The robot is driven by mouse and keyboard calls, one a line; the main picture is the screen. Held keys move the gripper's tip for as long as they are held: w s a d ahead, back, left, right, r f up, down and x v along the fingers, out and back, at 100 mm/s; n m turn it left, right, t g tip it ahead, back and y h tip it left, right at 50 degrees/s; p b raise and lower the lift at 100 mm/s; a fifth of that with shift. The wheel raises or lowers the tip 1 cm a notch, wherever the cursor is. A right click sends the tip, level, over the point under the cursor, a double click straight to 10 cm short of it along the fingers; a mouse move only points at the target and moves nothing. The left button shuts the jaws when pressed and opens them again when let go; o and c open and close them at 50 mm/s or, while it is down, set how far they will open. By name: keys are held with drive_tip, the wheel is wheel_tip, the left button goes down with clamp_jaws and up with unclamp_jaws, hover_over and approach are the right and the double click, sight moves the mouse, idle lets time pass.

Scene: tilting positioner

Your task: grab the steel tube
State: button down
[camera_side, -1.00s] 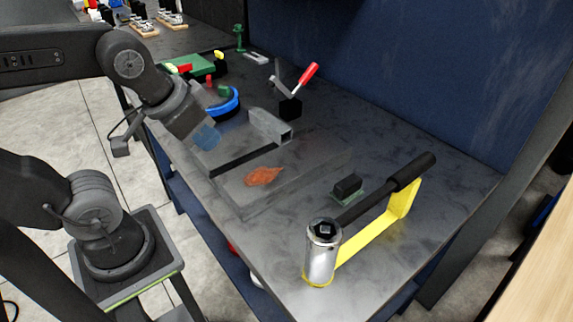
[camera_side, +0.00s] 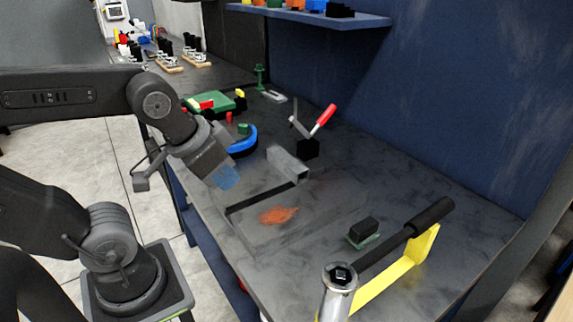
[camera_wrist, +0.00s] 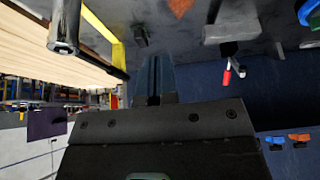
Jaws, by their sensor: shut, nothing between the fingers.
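The steel tube (camera_side: 288,164), a grey square hollow piece, lies on the grey plate of the positioner (camera_side: 325,212), beside a clamp with a red handle (camera_side: 322,122). In the wrist view, a grey piece that looks like the tube (camera_wrist: 232,20) is at the top right. My gripper (camera_side: 228,178) is to the left of the tube in the side view, apart from it, with its bluish fingertips pointing down and right. In the wrist view the fingers (camera_wrist: 154,78) are together with nothing between them.
A long black-handled tool with a chrome socket (camera_side: 338,300) rests on a yellow stand (camera_side: 385,285) at the front. A blue curved part (camera_side: 243,141) lies behind my gripper. An orange patch (camera_side: 278,215) marks the plate.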

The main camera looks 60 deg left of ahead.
drive_tip(key=c, duration=0.5)
unclamp_jaws()
drive_tip(key=m+g+y, duration=0.4)
drive_tip(key=m+g, duration=0.2)
drive_tip(key=m, duration=1.2)
hover_over(287, 159)
drive_tip(key=d, duration=0.6)
wheel_tip(287, 159, down, 3)
drive_tip(key=shift+y, duration=0.3)
drive_tip(key=x, duration=0.8)
drive_tip(key=shift+w+a+f, duration=0.25)
drive_tip(key=shift+w+f, duration=0.1)
drive_tip(key=shift+w, duration=0.05)
drive_tip(key=shift+a+x, duration=0.15)
drive_tip(key=shift+x, duration=1.2)
drive_tip(key=shift+a+x, duration=0.15)
drive_tip(key=shift+x, duration=1.15)
